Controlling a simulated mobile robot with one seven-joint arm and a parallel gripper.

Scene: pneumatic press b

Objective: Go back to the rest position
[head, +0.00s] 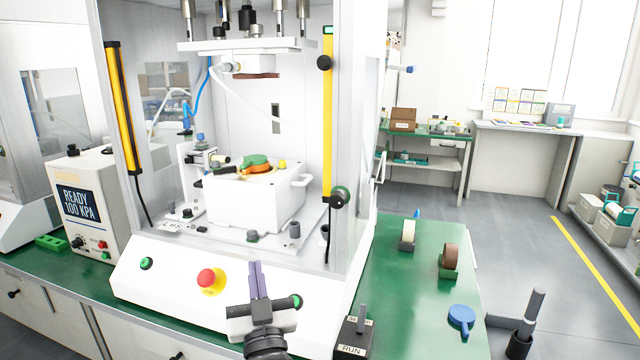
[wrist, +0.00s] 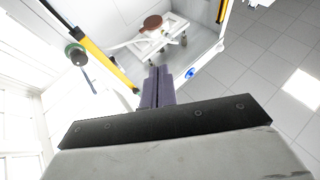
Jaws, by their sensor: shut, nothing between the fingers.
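My gripper (head: 259,280) is in the lower middle of the head view, in front of the press's sloped white front panel (head: 165,270). Its two purple fingers are together and point upward, with nothing between them. In the wrist view the gripper (wrist: 157,82) also shows its fingers together and empty. In the head view a white block fixture (head: 255,205) inside the press holds green and orange parts (head: 258,164).
The red stop button (head: 208,279) is just left of my gripper, and a RUN switch box (head: 355,338) stands to its right. Yellow light-curtain posts (head: 327,120) flank the press opening. Open floor lies right.

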